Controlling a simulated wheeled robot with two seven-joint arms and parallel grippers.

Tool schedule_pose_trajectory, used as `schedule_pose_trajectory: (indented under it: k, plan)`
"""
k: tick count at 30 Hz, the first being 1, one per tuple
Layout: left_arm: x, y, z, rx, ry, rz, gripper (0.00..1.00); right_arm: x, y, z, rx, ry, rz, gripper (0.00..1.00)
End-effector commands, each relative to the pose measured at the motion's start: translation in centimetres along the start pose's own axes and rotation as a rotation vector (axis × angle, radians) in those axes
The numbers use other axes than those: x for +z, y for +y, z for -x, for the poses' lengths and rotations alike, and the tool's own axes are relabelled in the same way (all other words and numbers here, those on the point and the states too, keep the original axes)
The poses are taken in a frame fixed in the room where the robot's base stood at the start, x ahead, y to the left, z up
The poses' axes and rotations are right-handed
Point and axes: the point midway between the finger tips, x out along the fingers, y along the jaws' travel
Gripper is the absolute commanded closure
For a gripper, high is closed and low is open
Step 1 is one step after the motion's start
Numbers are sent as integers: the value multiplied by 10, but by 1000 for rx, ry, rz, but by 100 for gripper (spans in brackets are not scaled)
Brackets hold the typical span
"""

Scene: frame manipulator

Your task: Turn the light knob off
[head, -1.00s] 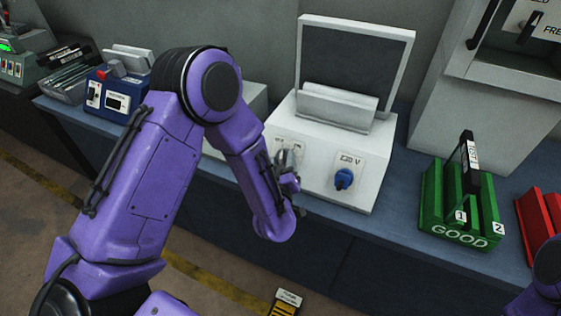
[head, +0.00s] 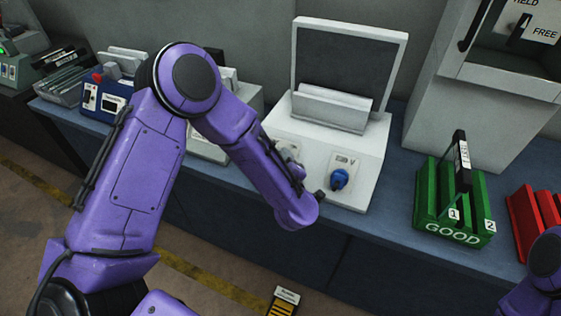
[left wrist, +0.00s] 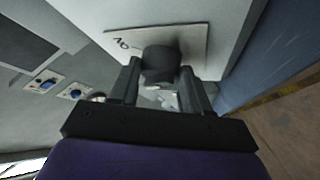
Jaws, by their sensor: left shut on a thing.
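My left gripper (left wrist: 162,88) is shut on a dark round knob (left wrist: 160,62), with one finger on each side of it. The knob sits on a pale label plate (left wrist: 190,38) with dark lettering. In the head view my left arm reaches to the front of a white console (head: 340,135), and my left wrist covers much of the gripper and what it holds. A blue knob (head: 339,180) shows on the console's front, just right of the wrist. A pale plate (head: 288,152) shows partly behind the arm. My right gripper is out of view.
A green GOOD rack (head: 452,235) and a red rack (head: 530,225) stand on the blue bench to the right. A blue box (head: 105,98) stands at the left. Part of my right arm (head: 545,265) shows at lower right.

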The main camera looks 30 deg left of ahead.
Motion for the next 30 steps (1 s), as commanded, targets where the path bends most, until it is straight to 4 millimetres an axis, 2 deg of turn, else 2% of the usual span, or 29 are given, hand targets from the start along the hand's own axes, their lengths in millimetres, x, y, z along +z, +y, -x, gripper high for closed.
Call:
schedule_pose_trajectory:
  k: [10,11,12,13,23,26,30]
  plan:
    - [0,0,0,-1,0,5,84,0,0,0,0,0,0,57]
    - [0,0,0,-1,0,5,43,0,0,0,0,0,0,57]
    - [0,0,0,-1,0,5,30,0,0,0,0,0,0,57]
    - [0,0,0,-1,1,4,28,0,0,0,0,0,0,57]
    - [1,0,5,1,0,3,28,1,0,-2,0,0,0,57]
    - [2,-1,22,3,-2,2,28,3,-1,-8,0,0,0,57]
    - [2,-2,56,5,-2,0,28,7,-2,-16,0,0,0,57]
